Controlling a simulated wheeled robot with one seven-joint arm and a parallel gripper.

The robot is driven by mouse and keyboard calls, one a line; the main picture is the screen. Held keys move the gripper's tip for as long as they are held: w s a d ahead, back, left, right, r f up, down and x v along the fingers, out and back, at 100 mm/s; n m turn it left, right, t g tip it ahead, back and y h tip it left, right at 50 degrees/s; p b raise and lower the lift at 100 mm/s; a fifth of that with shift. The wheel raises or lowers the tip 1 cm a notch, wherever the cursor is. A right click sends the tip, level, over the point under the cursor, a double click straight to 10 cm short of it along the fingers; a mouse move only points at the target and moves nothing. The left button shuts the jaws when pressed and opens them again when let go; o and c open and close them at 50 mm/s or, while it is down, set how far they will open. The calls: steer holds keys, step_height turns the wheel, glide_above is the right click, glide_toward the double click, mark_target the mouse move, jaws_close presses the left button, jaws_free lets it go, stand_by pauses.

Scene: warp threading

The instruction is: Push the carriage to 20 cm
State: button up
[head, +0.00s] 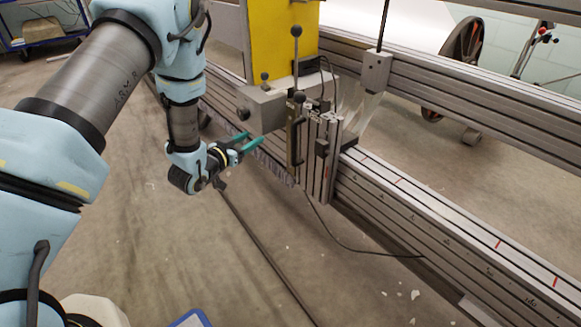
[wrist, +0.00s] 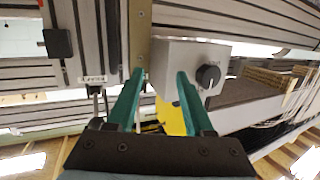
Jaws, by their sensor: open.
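The carriage (head: 280,45) has a yellow upper body and sits on a long grey slotted rail (head: 440,225). A grey box (head: 258,108) sticks out from its lower left side, and a dark upright handle (head: 294,140) stands beside it. In the wrist view the grey box (wrist: 166,58) carries a black knob (wrist: 208,76). My gripper (head: 251,139) has green fingers, spread apart with nothing between them. It is just below and in front of the grey box. In the wrist view my gripper (wrist: 160,74) points at the box; contact cannot be told.
Red marks (head: 498,245) and small, mostly unreadable numbers run along the rail right of the carriage. A black cable (head: 345,243) hangs from the carriage to the rail. A grey block with a rod (head: 376,70) sits on the rear beam. Floor in front is mostly open.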

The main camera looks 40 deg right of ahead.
mark_target(292, 144)
steer(key=s+d+f+m+g+h+b, duration=0.2)
steer(key=s+d+f, duration=0.1)
steer(key=s+f, duration=0.25)
steer(key=d, duration=0.3)
steer(key=d+b, duration=0.1)
steer(key=d, duration=0.2)
steer(key=d+b, duration=0.1)
steer(key=d, duration=0.2)
steer(key=shift+w+d+r, duration=0.3)
steer(key=shift+d+r, duration=0.05)
steer(key=shift+d, duration=0.05)
steer(key=shift+c, duration=0.3)
jaws_close()
stand_by(0.4)
